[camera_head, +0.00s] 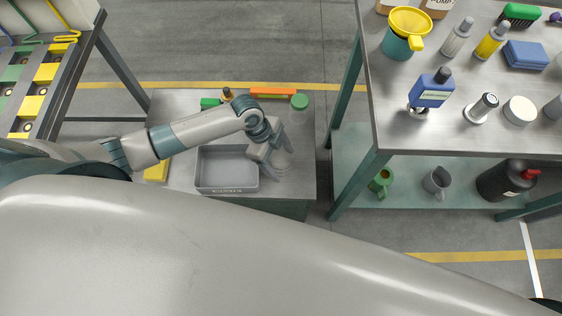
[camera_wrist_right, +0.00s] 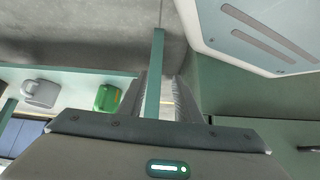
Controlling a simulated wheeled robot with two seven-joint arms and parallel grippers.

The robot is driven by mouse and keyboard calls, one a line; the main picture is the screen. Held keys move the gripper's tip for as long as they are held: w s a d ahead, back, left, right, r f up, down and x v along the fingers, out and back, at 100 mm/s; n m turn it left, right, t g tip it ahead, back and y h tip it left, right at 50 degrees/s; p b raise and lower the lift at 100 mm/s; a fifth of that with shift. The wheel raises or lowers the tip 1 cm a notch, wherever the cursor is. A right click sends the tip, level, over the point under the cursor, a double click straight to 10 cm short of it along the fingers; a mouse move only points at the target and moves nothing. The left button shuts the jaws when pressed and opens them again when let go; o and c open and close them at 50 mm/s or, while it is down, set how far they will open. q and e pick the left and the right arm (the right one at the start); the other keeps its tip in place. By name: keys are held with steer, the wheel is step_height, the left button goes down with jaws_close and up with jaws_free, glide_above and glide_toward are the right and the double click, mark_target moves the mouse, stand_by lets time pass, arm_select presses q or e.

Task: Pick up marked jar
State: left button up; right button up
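My left gripper (camera_head: 270,174) is over the right part of the low grey table, just right of the grey tray. It points down at a pale, clear-looking jar (camera_head: 283,158), which is partly hidden by the fingers. I cannot tell whether the fingers touch the jar or close on it, and no mark on it is visible. My right gripper (camera_wrist_right: 160,98) shows in the right wrist view with a gap between its ribbed fingers and nothing held. A green table leg shows behind that gap.
The grey tray (camera_head: 227,187) looks empty. Behind it lie an orange bar (camera_head: 272,91), a green round lid (camera_head: 299,102) and a green block (camera_head: 210,103). A steel bench (camera_head: 390,131) with bottles stands right, with mugs and a black jug (camera_head: 503,181) on its shelf.

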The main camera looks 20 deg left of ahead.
arm_select(q)
steer(key=shift+f, duration=0.15)
steer(key=c, duration=1.2)
arm_select(e)
steer(key=shift+w+a+r, duration=0.1)
steer(key=shift+w+r, duration=0.05)
steer(key=shift+w, duration=0.25)
steer(key=shift+s, duration=0.15)
